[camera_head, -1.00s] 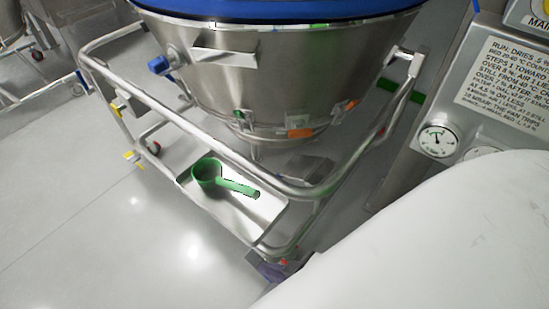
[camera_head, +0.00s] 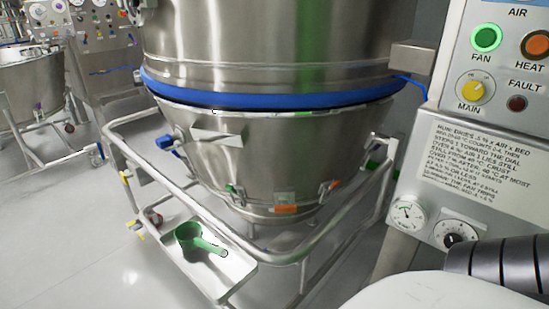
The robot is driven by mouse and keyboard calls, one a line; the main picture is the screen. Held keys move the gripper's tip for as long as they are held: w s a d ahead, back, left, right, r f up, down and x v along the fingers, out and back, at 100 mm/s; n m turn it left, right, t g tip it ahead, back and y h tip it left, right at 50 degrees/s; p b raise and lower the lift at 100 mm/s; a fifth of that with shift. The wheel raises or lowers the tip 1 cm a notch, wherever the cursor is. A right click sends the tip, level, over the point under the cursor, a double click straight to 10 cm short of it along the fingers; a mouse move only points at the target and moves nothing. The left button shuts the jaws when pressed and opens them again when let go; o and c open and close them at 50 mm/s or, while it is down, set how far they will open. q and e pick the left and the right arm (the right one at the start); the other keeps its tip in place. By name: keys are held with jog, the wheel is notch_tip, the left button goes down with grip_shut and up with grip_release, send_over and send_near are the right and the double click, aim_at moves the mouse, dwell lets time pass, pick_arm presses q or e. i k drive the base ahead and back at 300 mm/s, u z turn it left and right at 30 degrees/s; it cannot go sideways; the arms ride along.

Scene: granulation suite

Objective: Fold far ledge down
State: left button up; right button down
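A flat metal ledge (camera_head: 237,268) sticks out level from the near left side of the trolley frame (camera_head: 275,257). A green scoop (camera_head: 196,240) lies on it, handle toward the right. The trolley carries a steel bowl (camera_head: 265,155) with a blue seal ring (camera_head: 280,95) at its top. I cannot tell a second, farther ledge apart; the far side of the trolley is mostly hidden behind the bowl. Neither of my grippers is in view.
A control panel with a green fan button (camera_head: 487,37), a yellow main knob (camera_head: 475,90) and a dial gauge (camera_head: 407,215) stands at the right. Another trolley (camera_head: 35,130) stands at the far left. The floor (camera_head: 70,240) at the left is clear.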

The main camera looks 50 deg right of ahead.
aim_at(286, 241)
jog(key=z, duration=2.45)
jog(key=i, duration=0.1)
jog(key=u, duration=1.7)
